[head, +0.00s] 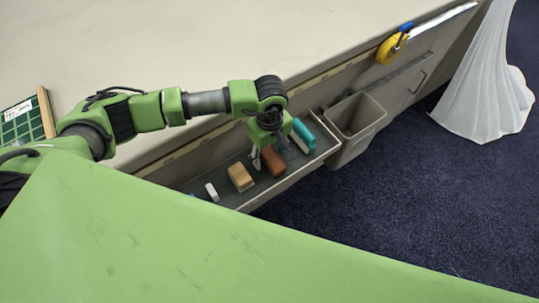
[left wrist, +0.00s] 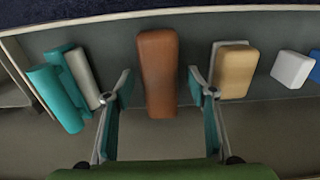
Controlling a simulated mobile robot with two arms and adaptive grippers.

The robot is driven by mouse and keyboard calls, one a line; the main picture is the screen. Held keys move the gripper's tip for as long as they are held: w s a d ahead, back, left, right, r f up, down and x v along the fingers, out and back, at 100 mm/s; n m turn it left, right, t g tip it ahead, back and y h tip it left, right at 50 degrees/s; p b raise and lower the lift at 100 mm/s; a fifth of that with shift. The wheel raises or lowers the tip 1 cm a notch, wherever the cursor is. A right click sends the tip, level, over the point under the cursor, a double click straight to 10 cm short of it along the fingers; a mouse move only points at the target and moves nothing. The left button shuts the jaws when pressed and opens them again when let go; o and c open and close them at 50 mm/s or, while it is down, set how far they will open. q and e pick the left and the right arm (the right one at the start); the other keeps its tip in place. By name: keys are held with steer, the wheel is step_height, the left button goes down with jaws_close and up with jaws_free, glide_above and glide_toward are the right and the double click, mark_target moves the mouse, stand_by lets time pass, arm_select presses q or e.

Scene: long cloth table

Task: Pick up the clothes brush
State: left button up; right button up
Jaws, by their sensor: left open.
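A reddish-brown oblong block, which looks like the clothes brush (head: 273,163), lies in a shallow grey tray (head: 243,207) along the table's side. In the left wrist view the brush (left wrist: 158,72) is upright in the picture, between the two fingers. My left gripper (head: 268,152) is open and points down over the tray. In the left wrist view its fingers (left wrist: 159,92) stand apart on either side of the brush, with a gap on each side. I see no contact. The brush's underside is hidden. My right gripper is not in view.
A tan block (head: 240,177) and a white block (head: 212,192) lie on one side of the brush. A teal object (head: 303,136) and a pale bar (left wrist: 83,78) lie on the other. A grey bin (head: 355,116) hangs beyond the tray. A yellow tape roll (head: 391,48) hangs farther along.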

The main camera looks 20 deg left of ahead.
arm_select(q)
steer(key=shift+f, duration=0.6)
steer(key=c, duration=1.3)
steer(key=shift+o, duration=0.2)
steer(key=shift+r, duration=0.15)
steer(key=shift+r+p, duration=0.45)
steer(key=shift+r, duration=0.1)
step_height(320, 180, up, 2)
steer(key=shift+r+p, duration=0.25)
steer(key=shift+p, duration=0.55)
steer(key=s+r+p, duration=0.2)
steer(key=s+d+r+p, duration=0.1)
steer(key=r+p, duration=0.1)
steer(key=r, duration=0.1)
steer(key=shift+s, duration=0.4)
steer(key=s+d+r+p, duration=0.3)
steer(key=s+r, duration=0.1)
steer(key=s, duration=0.5)
steer(key=shift+s+r, duration=0.15)
steer(key=shift+s, duration=0.2)
